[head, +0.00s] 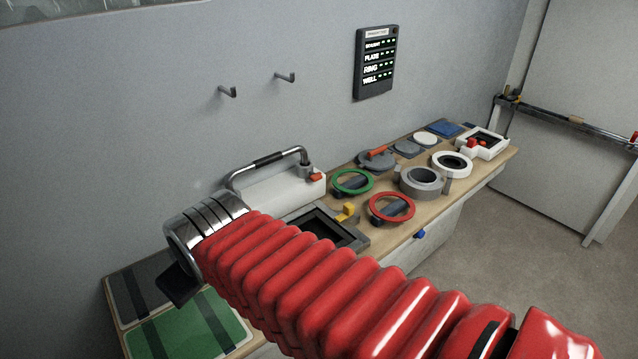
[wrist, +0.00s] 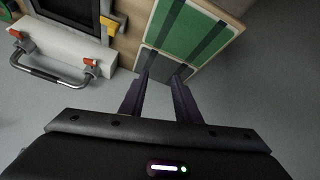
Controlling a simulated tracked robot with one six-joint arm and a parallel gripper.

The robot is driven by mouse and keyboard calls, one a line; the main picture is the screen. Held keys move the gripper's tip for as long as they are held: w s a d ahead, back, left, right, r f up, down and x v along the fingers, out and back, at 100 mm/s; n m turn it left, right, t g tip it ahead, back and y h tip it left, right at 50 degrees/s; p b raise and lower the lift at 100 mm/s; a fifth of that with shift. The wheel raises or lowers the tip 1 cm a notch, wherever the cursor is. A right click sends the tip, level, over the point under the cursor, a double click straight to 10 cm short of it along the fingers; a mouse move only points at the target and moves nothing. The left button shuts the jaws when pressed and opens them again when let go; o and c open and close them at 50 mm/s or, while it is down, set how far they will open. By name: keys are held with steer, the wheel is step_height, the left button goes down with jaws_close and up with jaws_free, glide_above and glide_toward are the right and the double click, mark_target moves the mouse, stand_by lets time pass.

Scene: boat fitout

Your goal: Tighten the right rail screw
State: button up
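A white block carries a curved metal rail (head: 268,160) with a dark middle grip, beside the wall. The right rail screw (head: 316,177) has an orange-red head at the rail's right foot. In the wrist view the picture is turned, and this screw (wrist: 16,33) is at the far left; the other orange screw (wrist: 90,62) is nearer my fingers. In the head view my arm hides that one. My gripper (wrist: 163,80) is open and empty, well left of the right screw in the head view. Its dark finger (head: 178,284) shows above the green panel.
A green panel (head: 185,325) with dark straps lies below my gripper. A dark square hatch frame (head: 355,236) with a yellow latch (head: 346,211) sits beside the rail block. Rings, lids and a white box fill the bench to the right. Two hooks and a display (head: 377,62) are on the wall.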

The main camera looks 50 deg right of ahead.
steer(key=w+d+f+n+t+h, duration=0.2)
steer(key=w+d, duration=0.8)
steer(key=d, duration=0.2)
steer(key=n+t+h, duration=0.6)
steer(key=n+h, duration=0.1)
steer(key=n, duration=0.1)
glide_toward(318, 179)
steer(key=v, duration=0.5)
steer(key=shift+s+f, duration=0.1)
steer(key=shift+f, duration=0.1)
steer(key=x, duration=1.3)
steer(key=shift+w+d+r, duration=0.1)
steer(key=shift+w+d, duration=0.15)
steer(key=shift+w, duration=0.05)
steer(key=shift+c, duration=0.2)
